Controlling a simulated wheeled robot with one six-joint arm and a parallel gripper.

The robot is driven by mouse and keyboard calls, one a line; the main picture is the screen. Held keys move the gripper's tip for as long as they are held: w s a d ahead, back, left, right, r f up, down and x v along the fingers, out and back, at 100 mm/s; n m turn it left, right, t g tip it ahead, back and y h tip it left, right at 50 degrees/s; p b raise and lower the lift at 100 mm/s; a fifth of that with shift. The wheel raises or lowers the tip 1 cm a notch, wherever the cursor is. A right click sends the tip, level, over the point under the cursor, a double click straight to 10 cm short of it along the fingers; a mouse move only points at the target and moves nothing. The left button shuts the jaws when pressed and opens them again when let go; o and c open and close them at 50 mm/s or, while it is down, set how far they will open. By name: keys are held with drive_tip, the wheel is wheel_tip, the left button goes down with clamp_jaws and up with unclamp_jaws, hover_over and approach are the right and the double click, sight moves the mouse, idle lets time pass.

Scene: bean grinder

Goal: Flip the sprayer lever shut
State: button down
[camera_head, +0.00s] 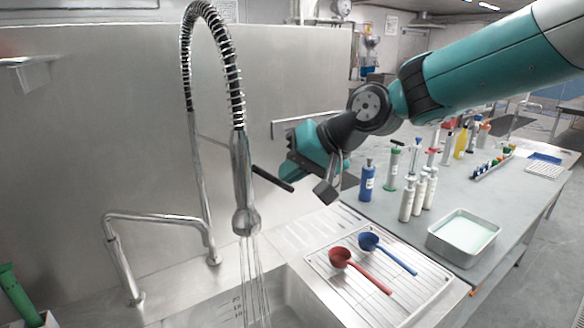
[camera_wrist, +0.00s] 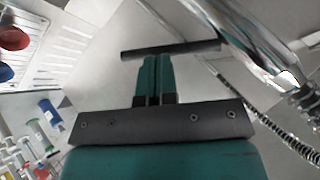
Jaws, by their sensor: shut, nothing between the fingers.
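The sprayer (camera_head: 240,180) is a metal spray head hanging from a spring hose over the sink, with streams of water (camera_head: 255,275) falling from it. Its black lever (camera_head: 272,179) sticks out to the right and slants down, away from the sprayer body. My gripper (camera_head: 287,170) is shut and empty, just right of the lever. In the wrist view, the shut teal fingers (camera_wrist: 156,62) point at the black lever bar (camera_wrist: 172,48), which crosses their tips. I cannot tell whether they touch. The chrome sprayer body (camera_wrist: 250,45) is right of them there.
A red scoop (camera_head: 345,260) and a blue scoop (camera_head: 375,243) lie on the drainboard (camera_head: 345,300). A metal faucet (camera_head: 125,255) stands left. Several bottles and pumps, including a blue one (camera_head: 367,185), and a metal tray (camera_head: 440,247) stand on the right counter.

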drive_tip(key=shift+r, duration=0.25)
drive_tip(key=f+b+v, duration=0.1)
drive_tip(key=b+v, duration=0.1)
drive_tip(key=v, duration=1.1)
drive_tip(key=shift+s+d+r, duration=0.35)
drive_tip(key=shift+s+d, duration=0.15)
drive_tip(key=shift+d, duration=0.05)
drive_tip(key=shift+s+f, duration=0.1)
